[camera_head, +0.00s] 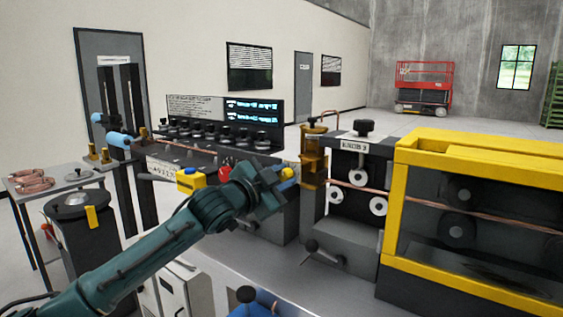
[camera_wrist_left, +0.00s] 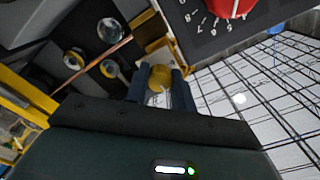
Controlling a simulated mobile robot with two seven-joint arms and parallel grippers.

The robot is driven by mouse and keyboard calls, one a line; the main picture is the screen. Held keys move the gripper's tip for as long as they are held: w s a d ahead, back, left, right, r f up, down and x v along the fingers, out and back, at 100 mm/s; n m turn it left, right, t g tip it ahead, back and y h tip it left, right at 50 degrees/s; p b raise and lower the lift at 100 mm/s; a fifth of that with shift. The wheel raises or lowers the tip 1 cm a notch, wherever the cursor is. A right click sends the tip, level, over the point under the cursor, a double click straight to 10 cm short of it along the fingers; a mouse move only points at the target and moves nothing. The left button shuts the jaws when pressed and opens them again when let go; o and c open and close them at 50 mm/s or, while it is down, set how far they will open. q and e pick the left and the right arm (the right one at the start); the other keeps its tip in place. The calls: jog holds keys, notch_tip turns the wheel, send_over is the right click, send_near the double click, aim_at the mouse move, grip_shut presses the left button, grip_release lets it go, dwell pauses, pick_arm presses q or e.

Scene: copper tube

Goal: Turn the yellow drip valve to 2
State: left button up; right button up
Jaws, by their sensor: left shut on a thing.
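The yellow drip valve (camera_head: 288,173) shows as a small yellow knob at the tip of my left gripper (camera_head: 274,180) in the head view. In the left wrist view the yellow knob (camera_wrist_left: 159,76) sits between the two fingers of my left gripper (camera_wrist_left: 160,88), which is shut on it. The valve's scale and its present setting are hidden or too small to read. My right gripper is in neither view.
A red dial (camera_head: 226,173) with numbers around it is left of my gripper; it also shows in the left wrist view (camera_wrist_left: 232,6). Right are a copper tube (camera_head: 345,187) through rollers and a yellow-framed enclosure (camera_head: 478,155). A yellow box (camera_head: 190,181) stands left.

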pick_arm(q)
jog(key=shift+r+m+p, duration=0.25)
jog(key=shift+m+p, duration=0.6)
jog(key=shift+m, duration=0.05)
jog(key=m+p, duration=0.2)
jog(key=shift+f+m, duration=0.1)
jog(key=shift+m, duration=0.3)
jog(key=shift+m+p, duration=0.6)
jog(key=shift+p, duration=0.05)
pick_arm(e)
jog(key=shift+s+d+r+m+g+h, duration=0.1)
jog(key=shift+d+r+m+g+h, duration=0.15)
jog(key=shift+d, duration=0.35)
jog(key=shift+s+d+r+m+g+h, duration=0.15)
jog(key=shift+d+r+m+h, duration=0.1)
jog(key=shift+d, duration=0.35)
pick_arm(q)
jog(key=shift+f, duration=0.15)
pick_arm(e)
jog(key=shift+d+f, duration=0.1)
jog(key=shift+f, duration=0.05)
pick_arm(q)
jog(key=o, duration=1)
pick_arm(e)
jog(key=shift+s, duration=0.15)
pick_arm(q)
jog(key=shift+s+a, duration=0.1)
